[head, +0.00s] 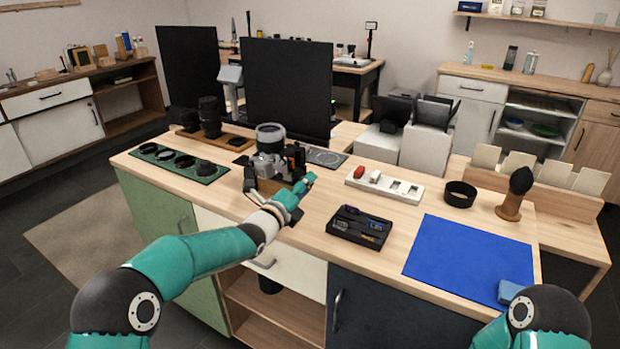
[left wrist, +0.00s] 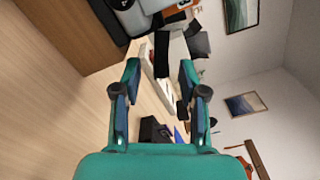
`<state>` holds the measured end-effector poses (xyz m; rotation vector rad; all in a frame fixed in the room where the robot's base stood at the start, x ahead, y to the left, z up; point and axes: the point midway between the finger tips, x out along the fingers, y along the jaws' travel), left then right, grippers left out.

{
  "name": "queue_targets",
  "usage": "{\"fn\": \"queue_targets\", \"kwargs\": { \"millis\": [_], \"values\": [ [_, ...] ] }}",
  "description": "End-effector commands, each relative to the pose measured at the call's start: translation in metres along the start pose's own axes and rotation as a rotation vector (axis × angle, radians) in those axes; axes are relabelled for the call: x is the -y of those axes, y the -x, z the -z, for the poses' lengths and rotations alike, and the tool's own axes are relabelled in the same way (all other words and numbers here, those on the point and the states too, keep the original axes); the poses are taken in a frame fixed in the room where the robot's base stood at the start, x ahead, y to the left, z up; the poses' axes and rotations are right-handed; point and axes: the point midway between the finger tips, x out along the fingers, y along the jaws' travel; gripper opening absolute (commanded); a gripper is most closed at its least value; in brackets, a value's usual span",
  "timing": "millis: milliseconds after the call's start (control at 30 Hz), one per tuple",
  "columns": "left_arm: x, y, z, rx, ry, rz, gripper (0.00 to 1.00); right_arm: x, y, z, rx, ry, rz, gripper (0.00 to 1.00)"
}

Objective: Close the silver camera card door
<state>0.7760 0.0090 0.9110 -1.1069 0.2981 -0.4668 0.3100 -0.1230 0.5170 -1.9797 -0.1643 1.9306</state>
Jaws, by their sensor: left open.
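The silver camera (head: 268,166) with its large lens stands on a wooden block on the table, left of the middle in the head view. An orange and black part (head: 295,156) shows on its right side; I cannot tell how far the card door stands open. My left gripper (head: 304,188) is open just right of the camera. In the left wrist view its two fingers (left wrist: 158,82) are apart with nothing held between them. The camera's orange and dark side (left wrist: 158,8) shows at the top there, beyond the fingers. My right gripper is out of view.
A green tray (head: 180,163) with round filters lies left. A black card case (head: 359,226), a white tray (head: 385,184) and a blue mat (head: 470,250) lie right. A black lens ring (head: 459,194) and a brush (head: 515,193) stand farther right.

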Motion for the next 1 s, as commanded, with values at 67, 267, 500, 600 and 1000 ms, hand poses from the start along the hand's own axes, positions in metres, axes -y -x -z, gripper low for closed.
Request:
{"fn": "queue_targets", "kwargs": {
  "millis": [67, 267, 500, 600, 1000],
  "values": [
    [0.001, -0.01, 0.0, -0.001, 0.0, 0.0, 0.42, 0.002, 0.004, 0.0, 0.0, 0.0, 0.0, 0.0],
    [0.0, -0.023, 0.0, -0.001, 0.0, 0.0, 0.42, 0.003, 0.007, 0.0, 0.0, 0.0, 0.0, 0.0],
    [0.0, -0.026, 0.0, 0.0, 0.0, 0.0, 0.42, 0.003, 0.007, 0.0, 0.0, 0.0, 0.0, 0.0],
    [0.0, -0.026, 0.0, -0.001, 0.0, 0.0, 0.42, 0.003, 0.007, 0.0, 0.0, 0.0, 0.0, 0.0],
    [-0.001, -0.026, 0.0, -0.001, 0.001, -0.001, 0.0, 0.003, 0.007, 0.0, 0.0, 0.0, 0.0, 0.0]
  ]
}}
